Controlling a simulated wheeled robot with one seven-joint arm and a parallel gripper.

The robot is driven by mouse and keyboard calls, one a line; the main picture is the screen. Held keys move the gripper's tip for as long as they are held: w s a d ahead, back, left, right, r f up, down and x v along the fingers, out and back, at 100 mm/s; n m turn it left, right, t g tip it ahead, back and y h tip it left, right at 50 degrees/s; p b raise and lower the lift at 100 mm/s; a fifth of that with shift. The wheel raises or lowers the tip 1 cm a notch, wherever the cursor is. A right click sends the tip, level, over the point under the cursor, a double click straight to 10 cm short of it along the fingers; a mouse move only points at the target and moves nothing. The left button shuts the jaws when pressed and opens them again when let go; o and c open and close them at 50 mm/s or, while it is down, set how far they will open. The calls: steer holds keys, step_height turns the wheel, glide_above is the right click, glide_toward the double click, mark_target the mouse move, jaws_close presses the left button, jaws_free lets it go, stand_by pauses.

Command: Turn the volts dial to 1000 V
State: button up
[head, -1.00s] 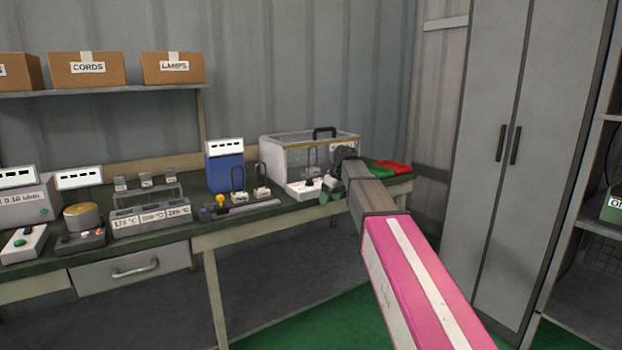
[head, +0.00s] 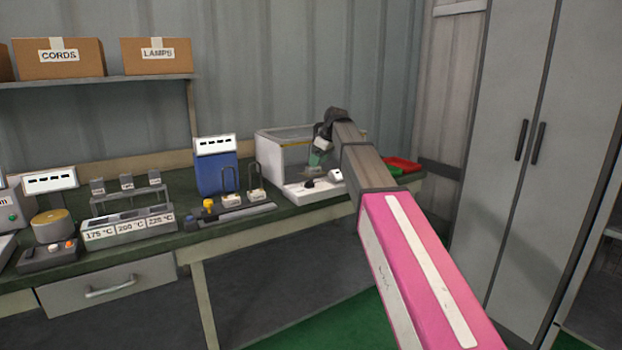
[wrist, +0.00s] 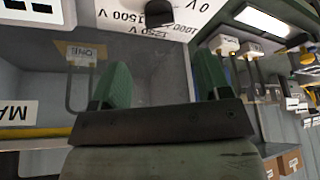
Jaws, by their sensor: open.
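The volts dial is a black knob (wrist: 159,12) on a white panel, at the top edge of the wrist view and partly cut off. Upside-down marks beside it read 1500 V, 1250, 1000 and 0 V; I cannot tell which one the knob points at. In the head view the knob (head: 308,184) sits on the white front panel (head: 300,191) of the clear box. My gripper (wrist: 162,75) has two green fingers, spread apart with nothing between them. In the head view my gripper (head: 317,158) is above and behind the knob, in front of the box, not touching the knob.
The clear-walled box (head: 283,155) stands at the back right of the bench, with a red tray (head: 403,164) to its right. Two wire-loop elements (head: 230,195) and a blue meter unit (head: 215,170) stand left of it. A grey cabinet (head: 500,190) stands at right.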

mark_target(310, 180)
steer(key=x, duration=0.9)
steer(key=shift+f, duration=0.1)
steer(key=c, duration=0.9)
